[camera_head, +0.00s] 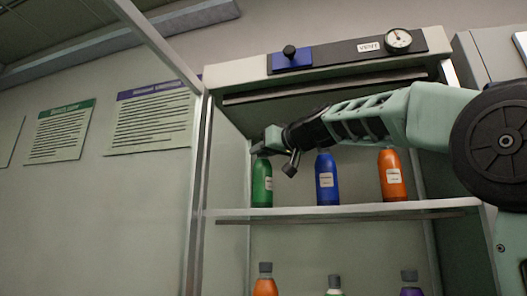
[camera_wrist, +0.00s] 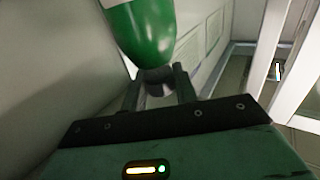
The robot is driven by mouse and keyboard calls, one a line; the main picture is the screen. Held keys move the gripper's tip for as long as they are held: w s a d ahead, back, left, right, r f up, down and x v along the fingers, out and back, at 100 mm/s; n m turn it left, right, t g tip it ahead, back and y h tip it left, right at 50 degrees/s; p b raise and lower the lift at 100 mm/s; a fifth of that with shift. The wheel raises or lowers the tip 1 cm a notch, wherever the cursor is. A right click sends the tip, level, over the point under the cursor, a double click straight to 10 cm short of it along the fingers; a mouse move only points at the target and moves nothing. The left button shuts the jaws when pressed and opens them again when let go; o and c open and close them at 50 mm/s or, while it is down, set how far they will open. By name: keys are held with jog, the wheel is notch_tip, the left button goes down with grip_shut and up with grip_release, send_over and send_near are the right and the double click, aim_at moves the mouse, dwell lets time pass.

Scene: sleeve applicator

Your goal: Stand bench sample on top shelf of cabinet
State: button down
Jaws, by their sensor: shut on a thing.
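The sample is a green bottle (camera_head: 262,184) with a grey cap and a pale label. It is upright at the left end of the cabinet's top shelf (camera_head: 340,211). Its base appears level with the shelf; I cannot tell if it bears on it. My gripper (camera_head: 268,143) reaches in from the right and is shut on the bottle's cap. In the wrist view the green bottle (camera_wrist: 145,32) fills the top, with its dark cap (camera_wrist: 155,80) between my fingers (camera_wrist: 158,88). The bottle's far side is hidden.
A blue bottle (camera_head: 327,180) and an orange bottle (camera_head: 391,177) stand to the right on the same shelf, below my arm. Several bottles stand lower down, including an orange one (camera_head: 265,286) and a purple one (camera_head: 411,291).

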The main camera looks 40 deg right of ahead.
jog(key=shift+f, duration=0.15)
jog(key=c, duration=1.1)
grip_release()
jog(key=shift+r, duration=0.3)
jog(key=s+b, duration=0.2)
jog(key=s, duration=0.2)
jog(key=s+b, duration=0.2)
jog(key=s, duration=0.2)
jog(key=s+b, duration=0.2)
jog(key=s, duration=0.2)
jog(key=shift+d+f, duration=0.15)
jog(key=shift+d, duration=0.1)
